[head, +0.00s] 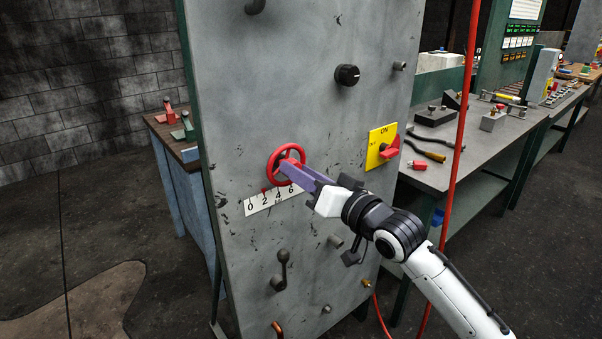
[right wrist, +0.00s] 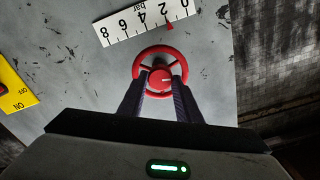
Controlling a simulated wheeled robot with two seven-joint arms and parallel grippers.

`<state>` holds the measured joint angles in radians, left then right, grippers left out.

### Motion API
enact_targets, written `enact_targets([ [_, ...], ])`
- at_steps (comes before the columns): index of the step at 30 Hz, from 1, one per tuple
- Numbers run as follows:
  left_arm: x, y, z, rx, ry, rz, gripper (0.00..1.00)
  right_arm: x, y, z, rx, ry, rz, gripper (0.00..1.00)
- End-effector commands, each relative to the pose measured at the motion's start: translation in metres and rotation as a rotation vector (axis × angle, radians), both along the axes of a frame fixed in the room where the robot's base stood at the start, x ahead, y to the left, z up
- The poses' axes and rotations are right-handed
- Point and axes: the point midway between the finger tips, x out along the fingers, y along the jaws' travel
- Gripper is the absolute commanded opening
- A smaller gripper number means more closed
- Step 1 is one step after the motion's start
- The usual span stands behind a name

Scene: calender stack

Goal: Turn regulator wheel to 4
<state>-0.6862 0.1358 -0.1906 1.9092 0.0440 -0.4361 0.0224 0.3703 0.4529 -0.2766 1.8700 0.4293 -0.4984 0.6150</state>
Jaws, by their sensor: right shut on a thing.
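The red regulator wheel (head: 273,166) is mounted on a grey upright panel. Below it is a white scale plate (head: 258,204) marked 0, 2, 4, 6 in the head view. A small red pointer sits at the scale's top edge, near the 2. In the right wrist view, the wheel (right wrist: 160,52) and the scale (right wrist: 134,27) appear upside down, with the 8 showing and the red pointer (right wrist: 170,27) near the 2. My right gripper (head: 287,166) is shut on the wheel, its two fingers (right wrist: 160,80) reaching to the hub area. My left gripper is not in view.
A yellow plate with a red ON/OFF switch (head: 388,152) is on the panel, right of the wheel. A black knob (head: 347,75) is above and a grey lever (head: 282,270) below. A red hose (head: 458,150) hangs in front of the workbench (head: 440,175) at right.

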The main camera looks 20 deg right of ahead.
Motion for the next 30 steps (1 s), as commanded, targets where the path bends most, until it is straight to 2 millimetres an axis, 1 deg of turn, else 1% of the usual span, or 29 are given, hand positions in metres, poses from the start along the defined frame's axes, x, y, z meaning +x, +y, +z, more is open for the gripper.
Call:
enact_targets([
  [3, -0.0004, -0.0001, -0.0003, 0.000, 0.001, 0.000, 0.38, -0.0001, 0.0000, -0.0009, -0.109, -0.036, 0.000, 0.09],
  [30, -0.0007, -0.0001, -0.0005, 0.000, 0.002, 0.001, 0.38, -0.0007, 0.0017, -0.0012, -0.911, -0.328, 0.001, 0.09],
])
